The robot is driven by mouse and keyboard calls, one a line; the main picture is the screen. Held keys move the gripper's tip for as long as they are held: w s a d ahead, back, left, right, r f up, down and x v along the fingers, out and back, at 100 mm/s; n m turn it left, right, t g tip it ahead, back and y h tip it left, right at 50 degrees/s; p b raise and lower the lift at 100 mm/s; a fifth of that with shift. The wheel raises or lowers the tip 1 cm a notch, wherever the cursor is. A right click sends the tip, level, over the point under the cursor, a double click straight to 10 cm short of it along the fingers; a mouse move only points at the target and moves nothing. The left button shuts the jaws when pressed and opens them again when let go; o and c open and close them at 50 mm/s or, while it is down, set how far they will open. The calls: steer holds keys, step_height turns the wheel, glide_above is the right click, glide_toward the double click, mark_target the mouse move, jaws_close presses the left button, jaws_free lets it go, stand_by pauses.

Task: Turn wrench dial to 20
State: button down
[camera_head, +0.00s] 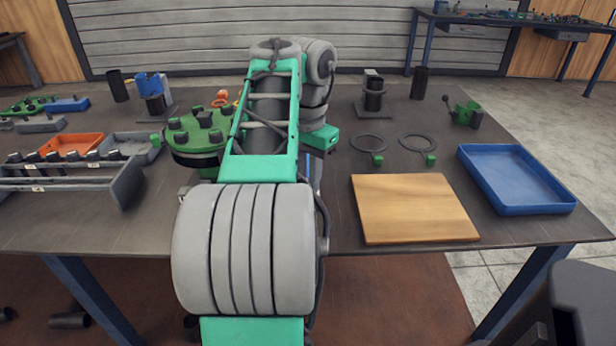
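No wrench dial or number can be made out in this view. The green flange (196,138) with several dark bolts stands on the table just left of my arm. My arm reaches forward over the middle of the table and covers what lies behind it. My gripper is hidden behind the arm links, so its fingers and anything in them do not show. A small blue piece (318,165) shows at the right edge of my arm; I cannot tell what it is part of.
A grey rack (75,190) and an orange bin (72,146) lie left. A wooden board (413,208), a blue tray (515,180) and two dark rings (369,142) (417,143) lie right. Dark cylinders stand at the back.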

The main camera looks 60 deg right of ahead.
stand_by(0.3)
steer(key=c, duration=1.3)
jaws_free()
steer(key=shift+o, duration=0.2)
step_height(320, 180, up, 8)
steer(key=p, duration=0.7)
steer(key=shift+f, duration=0.1)
